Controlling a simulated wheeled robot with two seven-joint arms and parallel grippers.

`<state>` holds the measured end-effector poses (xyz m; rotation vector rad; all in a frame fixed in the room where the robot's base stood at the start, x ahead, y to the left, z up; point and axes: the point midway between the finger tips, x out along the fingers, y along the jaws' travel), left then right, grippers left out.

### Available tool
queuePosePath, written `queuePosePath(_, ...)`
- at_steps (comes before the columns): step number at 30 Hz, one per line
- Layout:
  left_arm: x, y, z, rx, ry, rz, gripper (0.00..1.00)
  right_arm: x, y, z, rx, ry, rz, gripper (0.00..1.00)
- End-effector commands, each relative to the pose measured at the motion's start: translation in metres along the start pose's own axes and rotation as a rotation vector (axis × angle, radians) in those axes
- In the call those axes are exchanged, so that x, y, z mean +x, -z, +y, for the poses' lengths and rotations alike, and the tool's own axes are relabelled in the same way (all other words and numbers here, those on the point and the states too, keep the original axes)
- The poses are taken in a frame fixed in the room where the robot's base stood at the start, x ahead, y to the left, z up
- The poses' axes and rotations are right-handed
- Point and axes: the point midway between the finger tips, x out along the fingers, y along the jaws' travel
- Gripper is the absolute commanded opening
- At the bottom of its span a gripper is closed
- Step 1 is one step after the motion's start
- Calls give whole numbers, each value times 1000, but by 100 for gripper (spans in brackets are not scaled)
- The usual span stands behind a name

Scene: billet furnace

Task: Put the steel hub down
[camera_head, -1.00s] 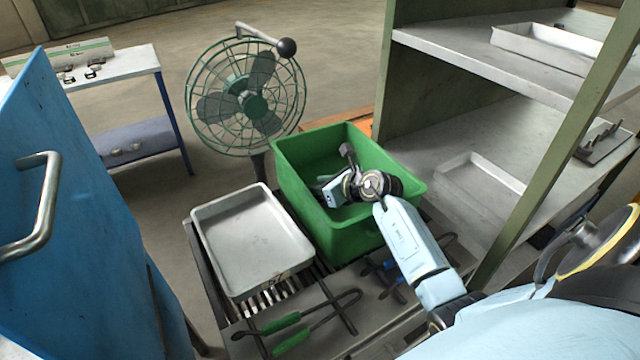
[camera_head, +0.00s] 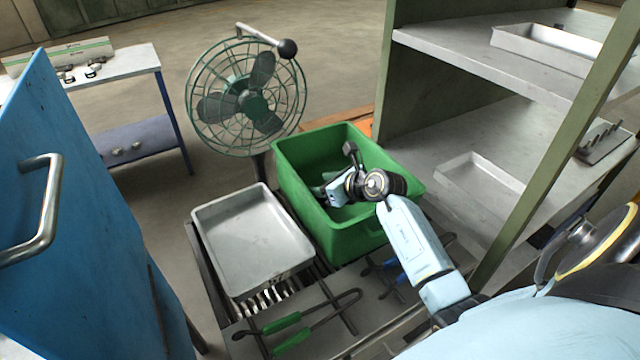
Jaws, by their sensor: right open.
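My right gripper (camera_head: 328,190) is open, over the inside of the green bin (camera_head: 384,232). My right arm reaches in from the lower right, and my wrist covers part of the bin's inside. I cannot make out the steel hub; the gripper and wrist could hide it. My left gripper is not in view.
An empty grey tray (camera_head: 250,238) lies left of the bin on the rack. Green-handled tongs (camera_head: 290,335) lie in front. A green fan (camera_head: 248,98) stands behind. A shelf unit (camera_head: 480,62) with trays is at the right. A blue door (camera_head: 85,230) is at the left.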

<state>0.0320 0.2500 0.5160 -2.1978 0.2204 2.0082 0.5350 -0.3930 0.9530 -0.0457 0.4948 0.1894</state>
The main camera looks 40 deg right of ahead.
Motion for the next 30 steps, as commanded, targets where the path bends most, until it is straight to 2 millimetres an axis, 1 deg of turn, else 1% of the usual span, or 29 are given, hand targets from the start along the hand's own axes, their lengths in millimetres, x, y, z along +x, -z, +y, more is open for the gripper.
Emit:
queuePosePath(1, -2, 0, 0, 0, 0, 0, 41, -10, 2, 0, -4, 1, 5, 56)
queuePosePath(6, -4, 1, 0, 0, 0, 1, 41, -38, 1, -1, -5, 2, 3, 56)
queuePosePath(9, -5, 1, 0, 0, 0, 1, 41, -52, 1, -1, -3, 1, 1, 56)
queuePosePath(12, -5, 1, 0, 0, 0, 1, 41, -60, 0, 0, -4, 1, 1, 56)
queuePosePath(16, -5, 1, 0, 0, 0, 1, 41, -65, 0, 0, -2, 0, 0, 56)
queuePosePath(30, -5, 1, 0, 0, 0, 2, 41, -65, 0, 0, -2, 0, -1, 56)
